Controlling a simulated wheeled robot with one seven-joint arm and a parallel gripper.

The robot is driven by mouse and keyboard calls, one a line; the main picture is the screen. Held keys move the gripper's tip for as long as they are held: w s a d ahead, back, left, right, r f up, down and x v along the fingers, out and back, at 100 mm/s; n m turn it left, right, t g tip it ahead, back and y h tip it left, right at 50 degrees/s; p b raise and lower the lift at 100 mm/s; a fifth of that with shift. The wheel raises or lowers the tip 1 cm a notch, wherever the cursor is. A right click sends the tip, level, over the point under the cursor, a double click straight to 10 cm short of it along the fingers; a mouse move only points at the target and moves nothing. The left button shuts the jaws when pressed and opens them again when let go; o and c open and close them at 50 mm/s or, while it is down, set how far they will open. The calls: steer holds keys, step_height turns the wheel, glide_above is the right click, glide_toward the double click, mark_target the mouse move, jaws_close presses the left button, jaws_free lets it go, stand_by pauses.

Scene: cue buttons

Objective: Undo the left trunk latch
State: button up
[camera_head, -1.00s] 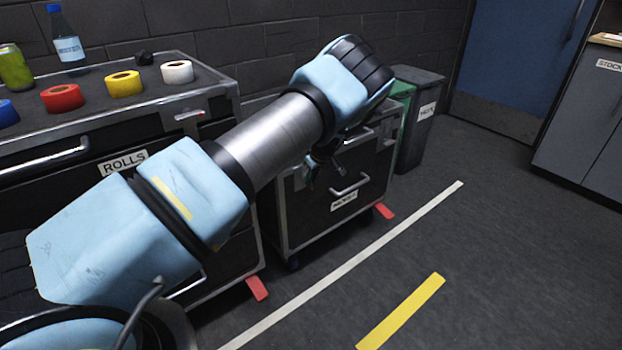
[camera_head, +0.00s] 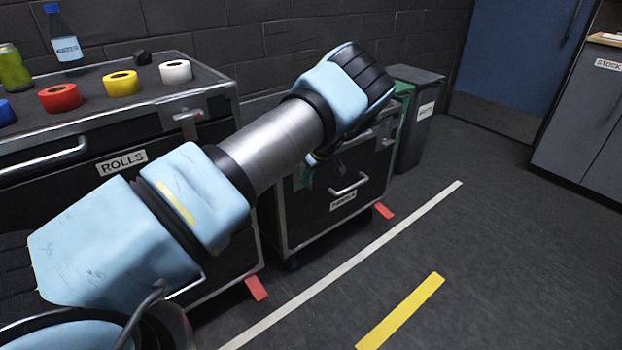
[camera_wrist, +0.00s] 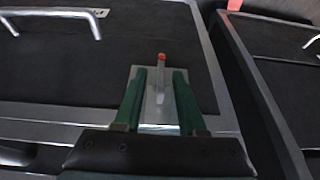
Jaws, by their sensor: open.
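The dark trunk (camera_head: 340,205) with metal edges stands beyond my arm in the head view. In the wrist view, its dark panel (camera_wrist: 100,62) fills the left and centre. A latch (camera_wrist: 160,100) sits there on a metal plate, with a slim lever and a red tip. My gripper (camera_wrist: 160,76) is open, one green finger on each side of the latch lever. I cannot tell whether the fingers touch it. In the head view my forearm and wrist hide most of the gripper and the latch area.
The trunk's pull handle (camera_wrist: 60,12) is near the latch. A trunk labelled ROLLS (camera_head: 122,163) stands to the left, carrying tape rolls, a can and a bottle (camera_head: 65,40). Bins (camera_head: 415,120) stand behind to the right. The floor (camera_head: 510,240) at right is clear.

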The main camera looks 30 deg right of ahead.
steer(key=shift+s, duration=0.1)
steer(key=v, duration=1)
steer(key=shift+r, duration=0.4)
steer(key=shift+s, duration=0.15)
